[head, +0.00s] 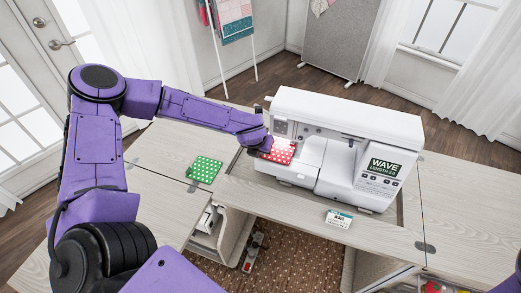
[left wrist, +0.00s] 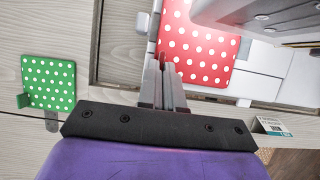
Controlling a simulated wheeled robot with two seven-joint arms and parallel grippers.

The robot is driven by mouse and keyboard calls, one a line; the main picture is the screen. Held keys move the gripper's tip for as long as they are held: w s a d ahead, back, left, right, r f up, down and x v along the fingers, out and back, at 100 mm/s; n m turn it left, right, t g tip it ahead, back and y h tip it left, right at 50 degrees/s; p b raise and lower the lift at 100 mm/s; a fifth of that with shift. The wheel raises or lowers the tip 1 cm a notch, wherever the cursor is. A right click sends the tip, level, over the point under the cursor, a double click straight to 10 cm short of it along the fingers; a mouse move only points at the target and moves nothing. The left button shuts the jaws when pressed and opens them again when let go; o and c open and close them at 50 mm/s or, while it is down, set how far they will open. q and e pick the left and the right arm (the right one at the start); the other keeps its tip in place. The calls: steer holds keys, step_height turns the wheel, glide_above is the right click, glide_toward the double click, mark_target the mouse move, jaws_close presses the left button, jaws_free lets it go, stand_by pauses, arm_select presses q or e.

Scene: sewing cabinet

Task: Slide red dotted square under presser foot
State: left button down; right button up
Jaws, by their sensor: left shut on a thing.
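The red square with white dots (head: 283,152) lies flat at the left end of the white sewing machine (head: 345,120), by its needle area, lit brightly. My left gripper (head: 264,145) reaches in from the left and is shut on the square's near-left edge. In the left wrist view the closed fingers (left wrist: 162,68) meet the edge of the red square (left wrist: 200,48), and the machine's head (left wrist: 255,14) overhangs its upper right. The presser foot itself is hard to make out. My right gripper is out of view.
A green dotted square (head: 204,169) lies on the cabinet top (head: 165,205) to the left; it also shows in the left wrist view (left wrist: 48,82). A small labelled box (head: 338,219) stands in front of the machine. An open compartment lies below the front edge.

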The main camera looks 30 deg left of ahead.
arm_select(q)
steer(key=shift+w+a, duration=0.1)
steer(key=shift+w, duration=0.55)
steer(key=shift+f, duration=0.1)
steer(key=c, duration=1.2)
jaws_free()
steer(key=b+v, duration=0.1)
steer(key=v, duration=0.9)
steer(key=shift+s+r, duration=0.15)
steer(key=shift+r, duration=0.15)
